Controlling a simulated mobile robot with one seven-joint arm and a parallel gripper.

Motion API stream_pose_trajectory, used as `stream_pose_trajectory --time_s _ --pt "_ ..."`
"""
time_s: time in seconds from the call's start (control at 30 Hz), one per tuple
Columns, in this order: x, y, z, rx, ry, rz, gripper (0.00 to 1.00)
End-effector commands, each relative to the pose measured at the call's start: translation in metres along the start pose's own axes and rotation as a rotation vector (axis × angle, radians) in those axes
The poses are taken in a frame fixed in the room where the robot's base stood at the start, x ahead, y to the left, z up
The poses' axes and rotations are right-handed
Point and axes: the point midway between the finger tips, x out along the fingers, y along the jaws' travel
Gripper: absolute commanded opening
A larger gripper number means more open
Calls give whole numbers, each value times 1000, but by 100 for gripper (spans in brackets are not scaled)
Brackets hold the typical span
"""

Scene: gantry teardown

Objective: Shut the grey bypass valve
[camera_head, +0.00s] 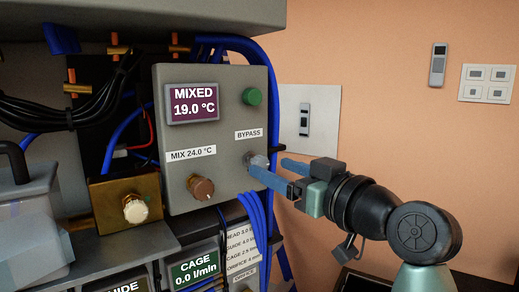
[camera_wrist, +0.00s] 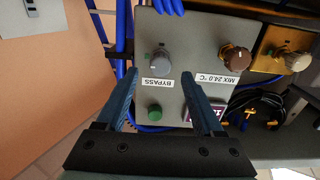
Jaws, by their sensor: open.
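The grey bypass valve (camera_head: 259,160) is a round knob on the right side of a grey control panel, below the BYPASS label. In the wrist view the grey knob (camera_wrist: 160,60) lies just beyond the fingertips, roughly centred between them, with a small green mark beside it. My gripper (camera_head: 268,165) reaches in from the right with blue fingers spread apart. In the wrist view my gripper (camera_wrist: 160,74) is open and empty. In the head view the nearer finger overlaps the knob's lower edge; I cannot tell whether it touches.
The panel also carries a brown mix knob (camera_head: 201,187), a green button (camera_head: 252,96) and a display (camera_head: 194,103) reading MIXED 19.0 °C. Blue hoses (camera_head: 277,100) run along the panel's right edge. A brass block (camera_head: 125,197) with a pale knob stands left.

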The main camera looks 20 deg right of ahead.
Motion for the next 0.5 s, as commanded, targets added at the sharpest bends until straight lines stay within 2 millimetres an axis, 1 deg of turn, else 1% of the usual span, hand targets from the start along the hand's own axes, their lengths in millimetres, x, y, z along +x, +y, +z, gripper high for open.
stream_pose_trajectory --time_s 0.03,0.2,0.33,0.5 --pt "11 -1 -5 3 -2 -3 69" --pt "37 0 -3 2 -2 -2 69" --pt "47 0 -1 0 -1 0 69" --pt "51 0 0 0 1 1 69"
